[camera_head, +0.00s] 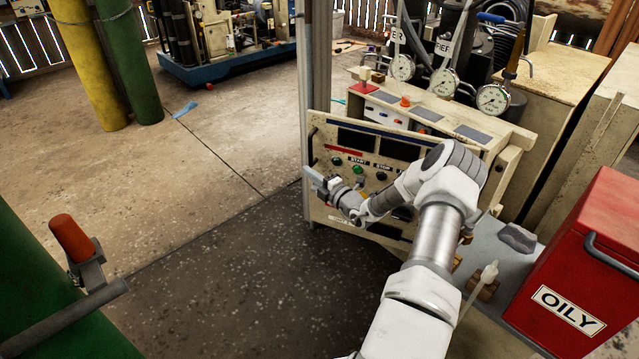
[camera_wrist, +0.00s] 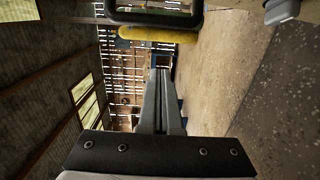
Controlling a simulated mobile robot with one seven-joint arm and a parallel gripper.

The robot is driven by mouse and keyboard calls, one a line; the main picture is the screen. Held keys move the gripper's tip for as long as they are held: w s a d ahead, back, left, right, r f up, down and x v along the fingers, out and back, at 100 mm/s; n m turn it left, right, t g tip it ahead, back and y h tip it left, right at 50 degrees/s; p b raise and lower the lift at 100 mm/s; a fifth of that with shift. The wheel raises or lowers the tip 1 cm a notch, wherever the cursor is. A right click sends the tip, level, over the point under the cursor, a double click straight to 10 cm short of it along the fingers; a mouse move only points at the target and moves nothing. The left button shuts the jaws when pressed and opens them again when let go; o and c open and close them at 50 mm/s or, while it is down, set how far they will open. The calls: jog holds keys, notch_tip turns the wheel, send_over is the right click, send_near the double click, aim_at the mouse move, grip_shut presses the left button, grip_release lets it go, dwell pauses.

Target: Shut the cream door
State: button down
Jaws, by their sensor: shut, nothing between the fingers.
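The cream door (camera_head: 333,150) is a panel with dark windows, a red strip and START and STOP buttons, on the front of a cream cabinet (camera_head: 490,128). It looks to stand out at an angle from the cabinet, its left edge beyond the cabinet's body. My arm hides much of its right and lower part. My gripper (camera_head: 313,181) is at the door's left edge, around mid-height, pointing left. Whether it touches the door I cannot tell. In the wrist view my gripper (camera_wrist: 161,75) has its fingers together and empty. The door is not clearly seen there.
A grey post (camera_head: 315,60) stands just behind the door's left edge. A red OILY bin (camera_head: 585,265) is at the right. Gauges (camera_head: 443,82) stand behind the cabinet. A green cylinder (camera_head: 50,300) is at lower left. The floor (camera_head: 220,220) left of the door is clear.

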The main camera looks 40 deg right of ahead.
aim_at(311, 162)
jog(key=shift+w+d+b, duration=0.55)
jog(key=shift+w+d, duration=0.35)
jog(key=shift+w, duration=0.2)
jog(key=shift+w+d+b, duration=0.55)
jog(key=shift+w+d, duration=0.3)
jog(key=shift+w, duration=0.25)
jog(key=shift+w, duration=0.1)
